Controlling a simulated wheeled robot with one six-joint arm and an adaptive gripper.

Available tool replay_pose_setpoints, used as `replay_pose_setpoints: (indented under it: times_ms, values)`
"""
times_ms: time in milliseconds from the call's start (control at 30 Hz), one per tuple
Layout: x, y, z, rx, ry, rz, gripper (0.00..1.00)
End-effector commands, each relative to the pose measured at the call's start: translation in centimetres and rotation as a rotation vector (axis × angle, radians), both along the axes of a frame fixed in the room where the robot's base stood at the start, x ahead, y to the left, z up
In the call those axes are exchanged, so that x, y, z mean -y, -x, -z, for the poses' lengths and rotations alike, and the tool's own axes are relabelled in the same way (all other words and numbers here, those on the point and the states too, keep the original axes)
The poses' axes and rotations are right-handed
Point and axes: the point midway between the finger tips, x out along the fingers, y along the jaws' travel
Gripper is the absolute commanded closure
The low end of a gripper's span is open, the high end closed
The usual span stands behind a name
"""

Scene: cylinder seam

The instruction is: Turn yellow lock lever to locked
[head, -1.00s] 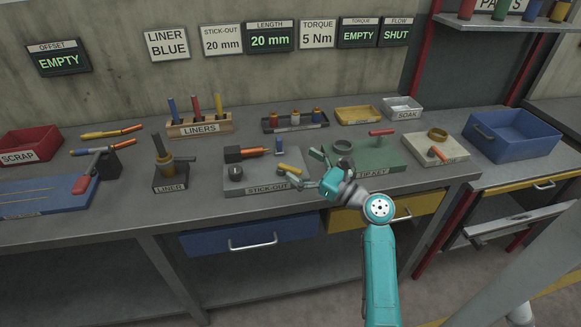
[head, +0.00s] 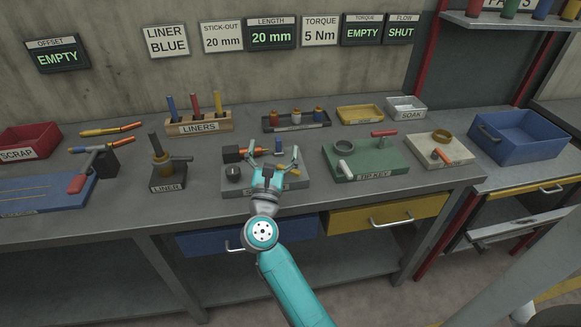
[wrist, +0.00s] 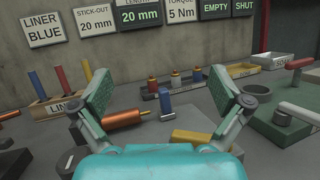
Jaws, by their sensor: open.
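The yellow lock lever (wrist: 192,137) is a short yellow bar on the grey stick-out fixture (head: 299,179). In the wrist view it lies low, right of centre, its lower part cut off by my gripper body. In the head view my gripper mostly covers it. My gripper (head: 275,155) is over the fixture, fingers spread wide and pointing to the back of the bench. Nothing is between the fingers in the wrist view (wrist: 160,92). A copper-coloured rod (wrist: 124,118) in a dark block and a small upright blue piece (wrist: 166,103) are just beyond.
The green tip-key fixture (head: 385,160) stands to the right, the liner stand (head: 166,180) to the left. Behind are the liners rack (head: 190,128) and a dark tray of small bottles (head: 272,126). Signs hang on the wall; the length display (head: 270,36) reads 20 mm.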

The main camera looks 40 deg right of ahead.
Motion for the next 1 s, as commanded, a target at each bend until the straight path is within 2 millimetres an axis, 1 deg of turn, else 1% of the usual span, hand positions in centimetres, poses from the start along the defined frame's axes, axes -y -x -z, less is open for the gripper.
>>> replay_pose_setpoints:
  times_ms: [33,300,400,533,667,767,1000]
  values:
    - [-1.2,0.2,0.7,-0.020,-0.030,0.040,0.00]
    - [-6.0,3.6,5.4,-0.177,-0.190,0.273,0.00]
    - [-7.4,4.7,6.7,-0.226,-0.228,0.326,0.00]
    - [-8.3,5.6,7.5,-0.264,-0.257,0.364,0.00]
    - [-8.0,5.7,7.8,-0.273,-0.266,0.376,0.00]
    - [-6.8,5.4,7.8,-0.272,-0.265,0.378,0.00]
    - [-2.7,4.1,7.7,-0.270,-0.265,0.379,0.00]
